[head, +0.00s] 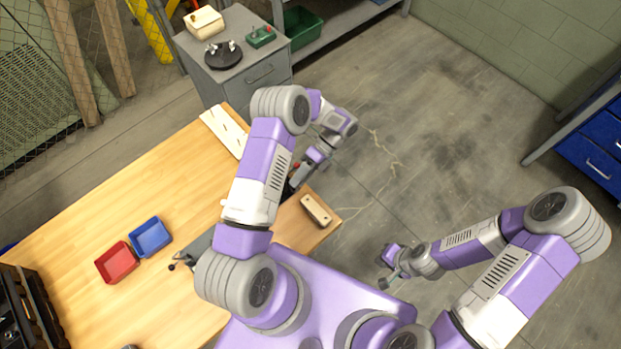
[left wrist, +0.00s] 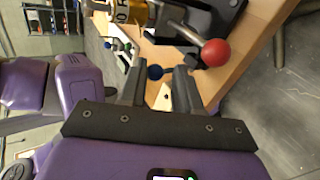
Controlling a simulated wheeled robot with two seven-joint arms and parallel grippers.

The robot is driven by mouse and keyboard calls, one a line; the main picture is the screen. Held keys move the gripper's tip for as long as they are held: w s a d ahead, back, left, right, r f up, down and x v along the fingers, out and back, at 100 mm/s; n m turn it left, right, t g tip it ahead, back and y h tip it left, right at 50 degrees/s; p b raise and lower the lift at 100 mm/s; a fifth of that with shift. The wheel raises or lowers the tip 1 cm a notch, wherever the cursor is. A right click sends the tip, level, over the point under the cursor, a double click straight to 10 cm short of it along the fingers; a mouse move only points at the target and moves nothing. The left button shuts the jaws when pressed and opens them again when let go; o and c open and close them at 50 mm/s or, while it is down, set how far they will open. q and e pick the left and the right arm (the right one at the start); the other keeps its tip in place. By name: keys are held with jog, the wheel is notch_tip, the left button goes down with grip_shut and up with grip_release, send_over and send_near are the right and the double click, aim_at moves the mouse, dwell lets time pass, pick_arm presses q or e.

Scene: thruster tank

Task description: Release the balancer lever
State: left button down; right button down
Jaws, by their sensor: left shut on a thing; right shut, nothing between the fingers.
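My left gripper (head: 300,178) reaches over the right end of the wooden table, partly hidden behind its own arm. A lever with a red ball (left wrist: 215,52) rises from a dark machine (left wrist: 195,22) beside the fingers. The red ball also shows in the head view (head: 296,166). Which of these is the balancer lever I cannot tell. My right gripper (head: 388,268) is shut and empty, off the table above the floor.
On the wooden table (head: 90,232) stand a red bin (head: 117,263) and a blue bin (head: 150,237). A beige block (head: 316,210) lies near the right edge. A white strip (head: 222,130) lies at the back. A grey cabinet (head: 235,80) stands behind. The floor to the right is clear.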

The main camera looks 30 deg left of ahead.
pick_arm(q)
jog(key=shift+s+a+f+g, duration=0.1)
jog(key=shift+s+f+g, duration=0.15)
jog(key=shift+f+g, duration=0.1)
jog(key=c, duration=0.7)
grip_release()
jog(key=shift+w+r, duration=0.1)
jog(key=shift+r, duration=0.05)
jog(key=shift+w, duration=0.1)
jog(key=shift+b+v, duration=0.35)
jog(key=shift+v, duration=3.35)
jog(key=shift+r, duration=0.1)
